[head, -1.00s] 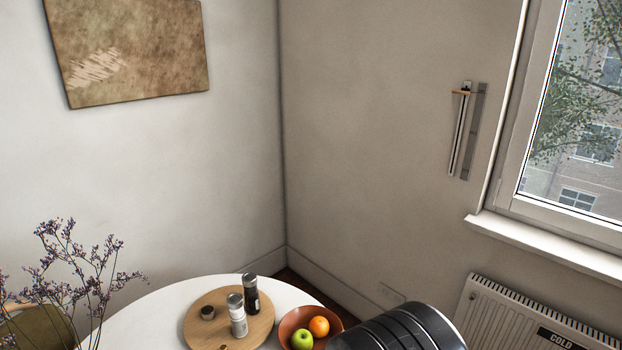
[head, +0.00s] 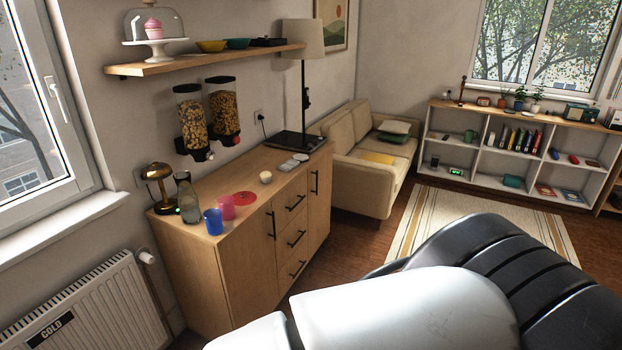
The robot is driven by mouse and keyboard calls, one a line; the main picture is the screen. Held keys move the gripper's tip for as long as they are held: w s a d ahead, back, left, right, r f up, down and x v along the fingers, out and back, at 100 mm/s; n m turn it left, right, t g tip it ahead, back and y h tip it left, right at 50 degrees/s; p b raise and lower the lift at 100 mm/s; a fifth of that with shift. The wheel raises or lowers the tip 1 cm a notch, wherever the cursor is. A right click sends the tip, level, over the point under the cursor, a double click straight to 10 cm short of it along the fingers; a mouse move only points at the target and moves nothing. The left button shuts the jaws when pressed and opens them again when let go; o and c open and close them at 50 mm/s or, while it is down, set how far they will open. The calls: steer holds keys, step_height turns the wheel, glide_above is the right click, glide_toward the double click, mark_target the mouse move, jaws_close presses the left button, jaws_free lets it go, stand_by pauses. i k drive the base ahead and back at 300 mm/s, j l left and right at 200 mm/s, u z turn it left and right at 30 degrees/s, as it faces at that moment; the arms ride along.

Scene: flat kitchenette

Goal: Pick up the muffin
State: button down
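A pink-topped muffin (head: 153,28) sits at the upper left, on a white cake stand (head: 155,47). A clear glass dome (head: 176,27) covers it. The stand is near the left end of a wooden wall shelf (head: 205,60). My arm's white and black links fill the lower right. My gripper's fingers do not show, so I cannot see whether it is open or shut.
A radiator (head: 85,310) is at left. Rug (head: 420,215) and floor lie clear.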

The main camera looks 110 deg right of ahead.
mark_target(266, 176)
steer(key=z, duration=3.45)
steer(key=u, duration=3.8)
steer(key=z, duration=3.45)
